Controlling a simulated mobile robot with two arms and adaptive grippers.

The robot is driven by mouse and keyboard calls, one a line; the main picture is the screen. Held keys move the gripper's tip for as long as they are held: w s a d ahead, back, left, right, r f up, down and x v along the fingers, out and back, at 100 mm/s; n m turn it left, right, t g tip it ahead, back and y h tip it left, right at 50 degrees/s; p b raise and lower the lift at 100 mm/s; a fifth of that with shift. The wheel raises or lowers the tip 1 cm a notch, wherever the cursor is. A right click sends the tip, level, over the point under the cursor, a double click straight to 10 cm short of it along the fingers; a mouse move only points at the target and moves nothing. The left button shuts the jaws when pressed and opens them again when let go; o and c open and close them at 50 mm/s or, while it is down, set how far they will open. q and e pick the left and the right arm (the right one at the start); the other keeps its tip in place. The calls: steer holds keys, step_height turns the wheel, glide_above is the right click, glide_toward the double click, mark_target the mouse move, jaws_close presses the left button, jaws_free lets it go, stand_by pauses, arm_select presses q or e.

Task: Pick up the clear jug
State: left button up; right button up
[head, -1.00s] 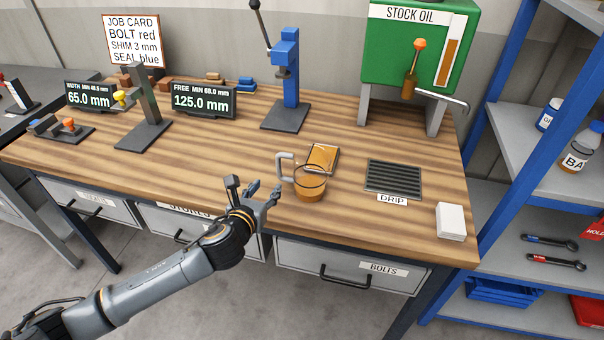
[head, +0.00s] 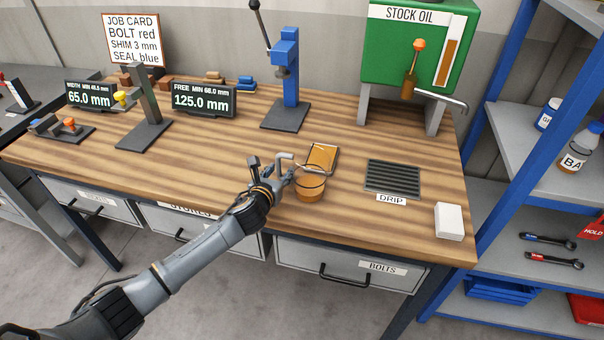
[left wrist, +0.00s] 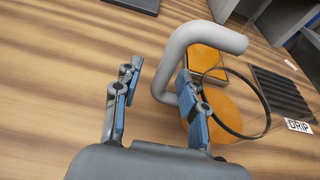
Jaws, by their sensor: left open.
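The clear jug (head: 310,190) stands upright on the wooden bench, with a dark rim, amber contents low inside and a grey handle on its left side. My left gripper (head: 271,172) is open at the handle, left of the jug, and partly covers the handle in the head view. In the left wrist view the thick grey handle (left wrist: 163,75) shows between the two blue-padded fingers (left wrist: 155,105), closer to the right finger. The jug's dark rim and amber contents (left wrist: 225,117) are beyond that finger. Contact with the handle cannot be told. My right gripper is not in view.
An amber-topped flat tray (head: 322,156) lies just behind the jug. The drip grate (head: 394,177) and a white block (head: 450,221) are to the right. A blue press (head: 286,85) and the green stock oil tank (head: 400,50) stand behind.

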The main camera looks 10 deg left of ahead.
arm_select(q)
jaws_close()
steer(key=shift+r, duration=0.1)
stand_by(0.3)
steer(key=shift+r, duration=0.2)
step_height(320, 180, up, 2)
steer(key=shift+w+r, duration=0.1)
steer(key=s+d+r+b, duration=0.2)
steer(key=s+d+r, duration=0.7)
steer(key=d+r, duration=0.1)
steer(key=shift+s+d+r, duration=0.15)
steer(key=shift+s+r, duration=0.05)
steer(key=shift+s, duration=0.15)
